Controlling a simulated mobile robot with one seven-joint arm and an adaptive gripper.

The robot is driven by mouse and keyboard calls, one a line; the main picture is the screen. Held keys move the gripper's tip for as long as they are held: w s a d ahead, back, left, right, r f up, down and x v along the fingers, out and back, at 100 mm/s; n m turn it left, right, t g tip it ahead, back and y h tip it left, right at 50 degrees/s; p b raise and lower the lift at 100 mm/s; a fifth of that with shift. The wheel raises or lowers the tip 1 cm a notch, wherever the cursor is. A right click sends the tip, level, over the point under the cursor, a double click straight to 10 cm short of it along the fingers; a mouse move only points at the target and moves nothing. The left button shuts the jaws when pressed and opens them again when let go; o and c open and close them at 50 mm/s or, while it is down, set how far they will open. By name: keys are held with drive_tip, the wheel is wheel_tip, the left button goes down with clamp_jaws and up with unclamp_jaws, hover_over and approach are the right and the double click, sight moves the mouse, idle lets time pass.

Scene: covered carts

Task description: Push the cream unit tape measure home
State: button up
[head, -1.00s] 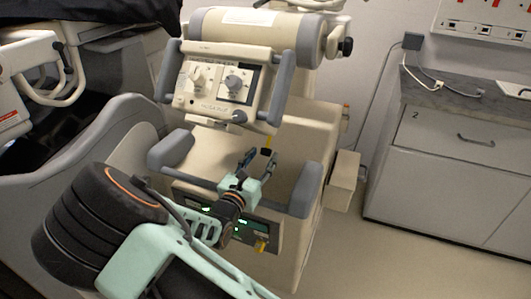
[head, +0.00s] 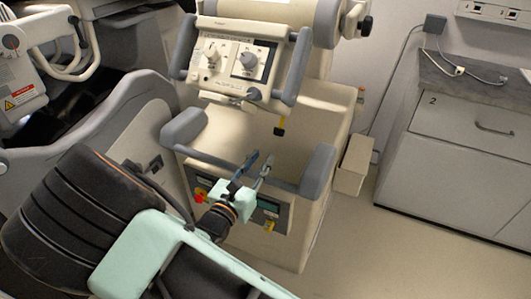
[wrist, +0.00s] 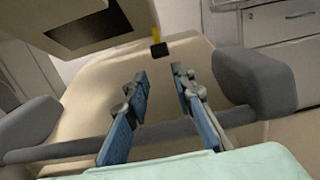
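The cream unit (head: 300,150) stands in front of me, with a grey handlebar across its front. Its tape measure (head: 279,128) is a short yellow strip with a black end, hanging below the tilted control panel. In the wrist view the tape measure (wrist: 158,47) shows just beyond the fingertips, near the middle between them. My gripper (head: 259,166) is over the handlebar, below and left of the tape in the head view. In the wrist view my gripper (wrist: 159,73) is open and empty, its blue-grey fingers apart. No contact with the tape shows.
The control panel (head: 236,62) overhangs the unit's top. The handlebar's grey end grips, left (head: 184,126) and right (head: 319,172), flank my gripper. A grey cabinet (head: 450,160) stands at right, with free floor before it. A dark grey machine (head: 90,130) stands at left.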

drive_tip(key=s+f, duration=0.1)
drive_tip(key=s+f+b, duration=0.1)
drive_tip(key=f, duration=0.1)
drive_tip(key=s+a+f, duration=0.1)
drive_tip(key=shift+f+b, duration=0.4)
clamp_jaws()
drive_tip(key=b, duration=0.2)
approach(279, 132)
drive_tip(key=shift+t, duration=0.3)
drive_tip(key=w+f, duration=0.1)
drive_tip(key=f, duration=0.1)
drive_tip(key=w+f, duration=0.2)
drive_tip(key=f, duration=0.1)
drive_tip(key=shift+w+d+f, duration=0.3)
drive_tip(key=shift+w+d, duration=0.05)
drive_tip(key=shift+d, duration=0.05)
drive_tip(key=shift+w+d+r, duration=0.25)
drive_tip(key=shift+w+r, duration=0.6)
drive_tip(key=shift+r, duration=0.15)
drive_tip(key=shift+w+d+r, duration=0.2)
drive_tip(key=shift+w+r, duration=0.3)
drive_tip(key=shift+r, duration=0.15)
